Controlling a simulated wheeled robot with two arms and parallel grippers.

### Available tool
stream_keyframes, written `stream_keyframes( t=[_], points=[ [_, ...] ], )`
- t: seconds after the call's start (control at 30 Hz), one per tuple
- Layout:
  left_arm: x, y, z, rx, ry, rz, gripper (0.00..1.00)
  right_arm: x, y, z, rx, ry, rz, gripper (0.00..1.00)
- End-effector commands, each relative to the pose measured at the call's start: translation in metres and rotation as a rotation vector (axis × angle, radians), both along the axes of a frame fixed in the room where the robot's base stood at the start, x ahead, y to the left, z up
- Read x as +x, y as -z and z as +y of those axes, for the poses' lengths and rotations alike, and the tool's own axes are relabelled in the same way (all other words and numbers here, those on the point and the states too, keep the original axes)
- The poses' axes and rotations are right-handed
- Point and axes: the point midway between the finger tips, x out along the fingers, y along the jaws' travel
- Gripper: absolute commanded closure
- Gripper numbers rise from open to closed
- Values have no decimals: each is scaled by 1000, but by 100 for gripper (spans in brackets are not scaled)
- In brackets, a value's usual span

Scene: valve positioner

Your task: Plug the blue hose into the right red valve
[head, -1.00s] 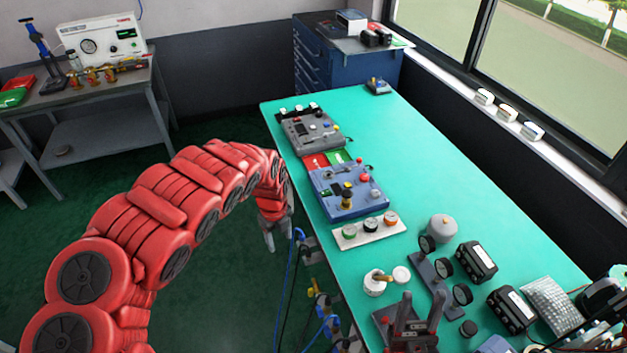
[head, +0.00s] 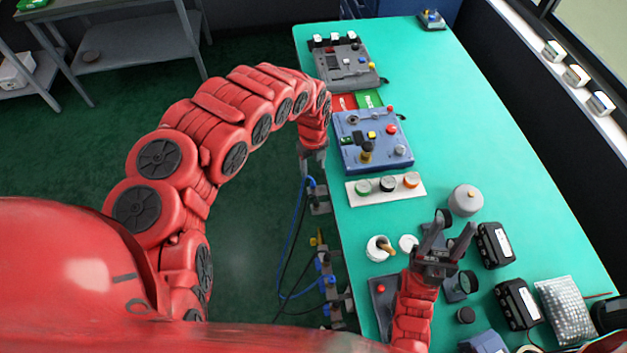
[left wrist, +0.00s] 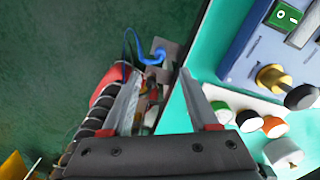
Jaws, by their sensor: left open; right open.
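The blue hose (head: 294,246) hangs in a loop beside the table's left edge, its upper end at a grey bracket (head: 319,200). It also shows in the left wrist view (left wrist: 146,54), beyond my left fingertips. More fittings, one blue (head: 326,265), sit lower along that edge; I cannot make out a red valve among them. My left gripper (head: 313,162) is just above the hose's upper end, its fingers partly hidden; in the left wrist view it (left wrist: 160,95) is open and empty. My right gripper (head: 450,242) is open and empty over the table.
The green table (head: 455,130) holds a blue panel box (head: 375,155), a white strip with three knobs (head: 385,189), a round grey canister (head: 465,200) and black boxes (head: 494,245). A grey shelf (head: 130,45) stands at the back left.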

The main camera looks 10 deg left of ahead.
Motion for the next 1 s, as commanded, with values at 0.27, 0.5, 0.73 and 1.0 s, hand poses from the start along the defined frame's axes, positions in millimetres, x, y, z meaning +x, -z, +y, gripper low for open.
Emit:
stream_keyframes(
  t=[0.27, 0.5, 0.73, 1.0],
  points=[
    [0, 45, -2, -4, 1, -2, 40, 0, -7, 0, 0, 0, 0, 50],
    [-1, 76, -1, -1, -1, 0, 40, 0, -11, 0, 0, 0, 0, 50],
    [3, 96, -2, -3, 0, -7, 40, 0, -5, 0, 0, 0, 0, 50],
    [1, 105, 1, 1, 0, -4, 40, 0, -4, 0, 0, 0, 0, 50]
  ],
)
